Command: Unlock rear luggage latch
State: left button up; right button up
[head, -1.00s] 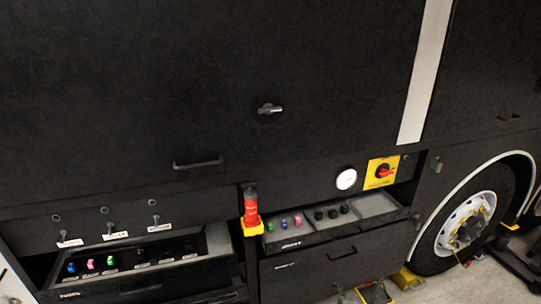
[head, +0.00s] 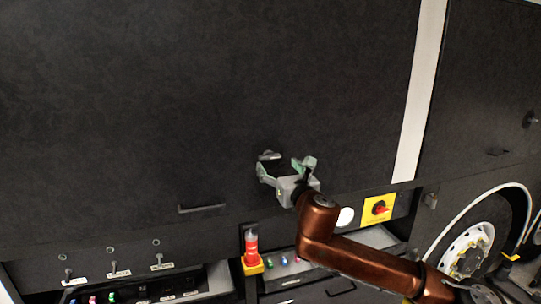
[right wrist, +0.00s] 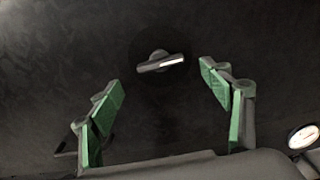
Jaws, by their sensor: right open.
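The luggage latch (head: 269,156) is a small grey turn handle on a round dark base, set in the big black panel. In the right wrist view the latch (right wrist: 160,63) lies nearly level, tilted slightly up to the right, with a bright right end. My right gripper (head: 285,165) is open and empty just in front of the panel, below and right of the latch in the head view. In the right wrist view its green-padded fingers (right wrist: 160,80) stand either side of the latch, apart from it. My left gripper is not in view.
A black pull handle (head: 203,208) sits lower left on the panel. Below are a red lamp (head: 251,243), a yellow plate with a red switch (head: 379,208), and a gauge (right wrist: 303,137). A wheel (head: 467,250) is at right. The panel above the latch is clear.

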aim_at(271, 158)
jog(key=shift+p+x, duration=0.55)
jog(key=shift+x, duration=3.35)
jog(key=shift+c, duration=0.5)
jog(key=c, duration=1.1)
